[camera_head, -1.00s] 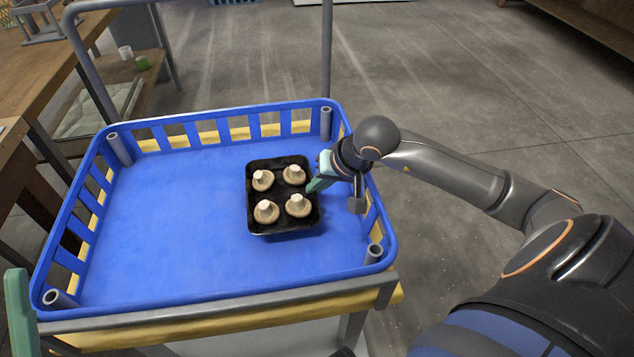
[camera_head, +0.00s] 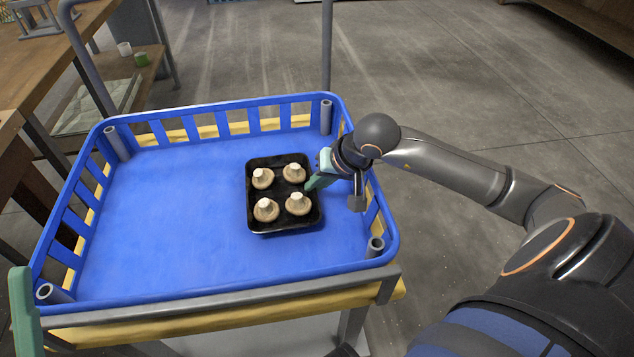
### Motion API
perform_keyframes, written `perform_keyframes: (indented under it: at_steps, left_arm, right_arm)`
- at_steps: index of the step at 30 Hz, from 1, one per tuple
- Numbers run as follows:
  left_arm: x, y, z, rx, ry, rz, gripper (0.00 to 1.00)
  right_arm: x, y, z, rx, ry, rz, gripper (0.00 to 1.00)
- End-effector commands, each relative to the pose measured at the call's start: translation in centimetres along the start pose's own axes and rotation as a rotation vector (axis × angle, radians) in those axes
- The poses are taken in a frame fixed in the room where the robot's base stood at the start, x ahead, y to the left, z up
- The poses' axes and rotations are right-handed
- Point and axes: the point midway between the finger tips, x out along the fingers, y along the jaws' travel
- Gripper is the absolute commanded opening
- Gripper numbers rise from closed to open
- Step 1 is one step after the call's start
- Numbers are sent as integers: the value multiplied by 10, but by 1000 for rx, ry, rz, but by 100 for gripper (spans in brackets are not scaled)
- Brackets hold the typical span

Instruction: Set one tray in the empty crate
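A black tray (camera_head: 284,229) with several pale mushrooms (camera_head: 266,209) stem-up in it is inside the blue crate (camera_head: 240,284), right of its middle. The tray looks level; I cannot tell if it rests fully on the crate floor. My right gripper (camera_head: 318,182) reaches over the crate's right wall to the tray's right rim. One green finger shows at the rim; the other finger is hidden, so its grip is unclear. A green finger of my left gripper (camera_head: 22,310) shows at the lower left edge, away from the tray; the rest is out of frame.
The crate stands on a grey-framed cart (camera_head: 225,304) with a yellow edge. The crate floor left of the tray is bare. Wooden tables (camera_head: 62,55) stand at the left. Open concrete floor (camera_head: 480,90) lies behind and to the right.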

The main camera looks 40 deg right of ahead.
Motion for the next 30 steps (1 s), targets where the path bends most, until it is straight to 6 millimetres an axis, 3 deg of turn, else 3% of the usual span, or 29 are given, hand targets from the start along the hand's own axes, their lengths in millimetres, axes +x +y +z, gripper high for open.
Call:
perform_keyframes:
  at_steps: [1, 7, 16, 20, 30]
  left_arm:
    - [0, 0, 0, 0, 1, -1, 50]
    - [0, 0, 0, 0, 1, -2, 50]
    - [0, 0, 0, 4, 1, 1, 50]
    - [4, -2, -4, 4, -1, 0, 50]
    - [16, -8, -17, 13, 8, -1, 50]
  right_arm:
    - [0, 0, 0, 0, 1, -1, 16]
    - [0, 0, 0, 0, 0, 0, 38]
    - [0, 0, 0, 0, -2, 1, 38]
    - [-15, 0, -1, -2, 1, 3, 38]
    - [-80, 0, 0, -6, 0, 7, 38]
